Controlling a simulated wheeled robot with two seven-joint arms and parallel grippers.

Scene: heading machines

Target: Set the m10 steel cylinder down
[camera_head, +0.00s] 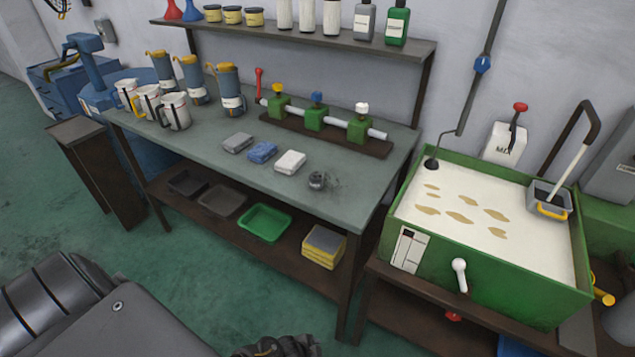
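I cannot pick out a thing marked as the m10 steel cylinder. A small dark metal round piece (318,181) stands on the right front of the grey workbench (222,165), with dark specks on the bench beside it. Three blue-grey cylindrical containers (229,88) with yellow-orange tops stand at the bench's back left. A grey link of my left arm fills the lower left corner. A dark part, which seems to be mine, shows at the bottom edge. The fingertips of neither gripper show, so I cannot see what they hold.
Three white mugs (174,111) stand at the bench's left edge. Folded cloths (262,152) lie mid-bench, before a rack with green blocks (314,118). Trays (264,222) lie on the lower shelf. A green tank (515,292) stands right.

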